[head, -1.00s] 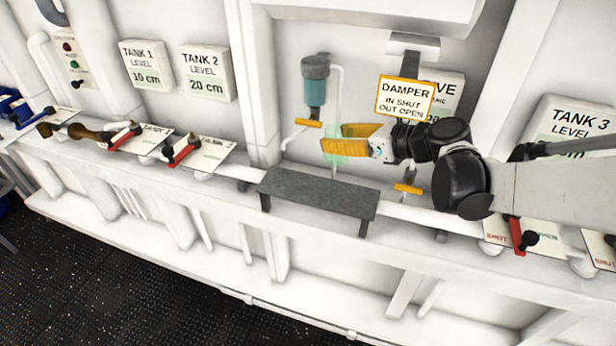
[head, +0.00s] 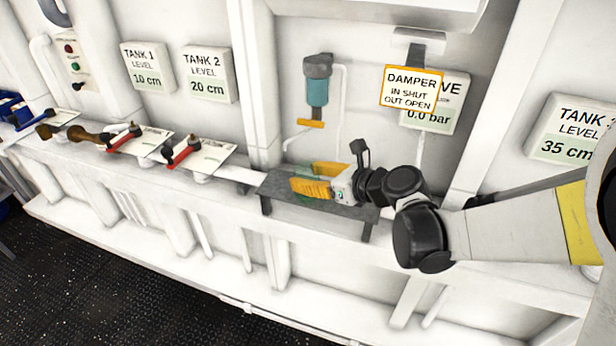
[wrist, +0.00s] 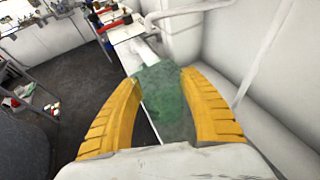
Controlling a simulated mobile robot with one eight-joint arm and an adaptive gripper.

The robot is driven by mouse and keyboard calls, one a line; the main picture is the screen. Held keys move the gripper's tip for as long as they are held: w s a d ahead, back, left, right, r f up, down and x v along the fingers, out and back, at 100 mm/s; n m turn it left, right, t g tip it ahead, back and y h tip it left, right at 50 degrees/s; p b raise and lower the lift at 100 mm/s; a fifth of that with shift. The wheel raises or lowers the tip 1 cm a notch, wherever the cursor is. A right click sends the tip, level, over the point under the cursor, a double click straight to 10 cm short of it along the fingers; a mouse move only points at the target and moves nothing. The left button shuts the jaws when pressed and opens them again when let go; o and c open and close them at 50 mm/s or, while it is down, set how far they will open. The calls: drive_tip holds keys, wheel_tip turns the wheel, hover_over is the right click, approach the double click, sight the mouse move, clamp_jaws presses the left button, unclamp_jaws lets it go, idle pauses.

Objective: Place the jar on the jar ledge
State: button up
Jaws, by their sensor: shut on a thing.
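My gripper (head: 318,182) has yellow fingers and is shut on a translucent green jar (wrist: 163,90). In the wrist view the jar sits between the two fingers. In the head view the fingers hide most of the jar, and only a little green shows around them. The jar ledge (head: 275,186) is a dark grey shelf on short legs against the white wall structure. My gripper is over the ledge, near its middle. I cannot tell whether the jar touches the ledge surface.
A teal filter unit (head: 317,92) with a yellow handle (head: 311,123) hangs on the wall behind the ledge. A damper sign (head: 412,89) hangs to the right. Red-handled valves (head: 183,153) line the bench to the left. The left end of the ledge is bare.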

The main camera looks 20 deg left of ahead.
drive_tip(key=shift+f, duration=0.15)
drive_tip(key=o, duration=1.3)
